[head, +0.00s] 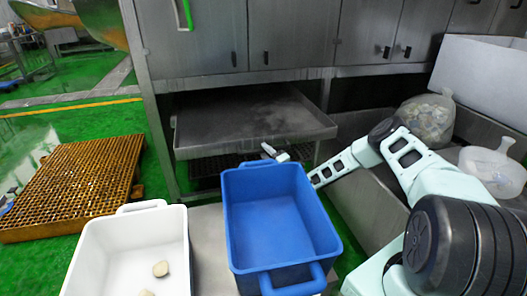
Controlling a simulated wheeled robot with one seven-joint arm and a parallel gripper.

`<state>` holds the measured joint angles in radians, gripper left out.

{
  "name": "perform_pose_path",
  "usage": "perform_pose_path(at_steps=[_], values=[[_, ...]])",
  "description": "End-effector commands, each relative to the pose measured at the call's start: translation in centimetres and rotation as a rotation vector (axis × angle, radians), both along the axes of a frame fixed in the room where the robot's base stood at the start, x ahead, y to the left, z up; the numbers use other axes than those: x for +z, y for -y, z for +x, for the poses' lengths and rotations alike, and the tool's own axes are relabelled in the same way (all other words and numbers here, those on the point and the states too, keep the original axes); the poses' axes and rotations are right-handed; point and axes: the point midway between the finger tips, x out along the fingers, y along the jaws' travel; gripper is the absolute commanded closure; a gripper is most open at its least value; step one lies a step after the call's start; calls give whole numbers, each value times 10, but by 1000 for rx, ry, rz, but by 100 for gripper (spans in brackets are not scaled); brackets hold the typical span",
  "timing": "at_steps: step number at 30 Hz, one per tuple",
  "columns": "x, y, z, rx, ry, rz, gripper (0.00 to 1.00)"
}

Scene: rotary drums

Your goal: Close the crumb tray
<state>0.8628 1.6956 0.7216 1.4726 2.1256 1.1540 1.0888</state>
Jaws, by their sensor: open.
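The crumb tray (240,122) is a wide, shallow metal tray with a raised rim. It sticks out from the opening under the steel cabinets and its floor looks empty. My arm reaches in from the right, low behind the blue bin. My gripper (270,151) is at the tray's front edge, right of the middle, just above the blue bin's far rim. It is open, with nothing seen between its fingers. It is small in view, and I cannot tell whether it touches the tray. The blue bin hides part of the space below the tray front.
A blue bin (235,205) stands close in front of the tray. A white bin (90,240) with a few pale pieces is to its left. An orange grating (75,185) lies on the green floor at left. A filled plastic bag (425,118) and a clear jug (492,168) are at right.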

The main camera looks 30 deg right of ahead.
Motion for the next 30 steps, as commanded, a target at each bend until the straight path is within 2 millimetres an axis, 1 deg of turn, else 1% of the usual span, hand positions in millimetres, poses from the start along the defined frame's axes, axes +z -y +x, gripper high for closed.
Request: perform_pose_path(at_steps=[1,3,6,16,17,18,20,21,26,30], values=[[1,-1,7,1,1,-2,59],[2,-2,13,2,1,-1,59],[4,-2,19,0,1,-1,59],[4,-2,22,0,0,0,59],[4,-2,22,0,0,0,67],[4,-2,22,0,0,0,78],[4,-2,22,0,0,0,95],[4,-2,21,0,0,0,100],[4,-2,22,0,0,0,100],[2,0,29,-1,2,-1,100]])
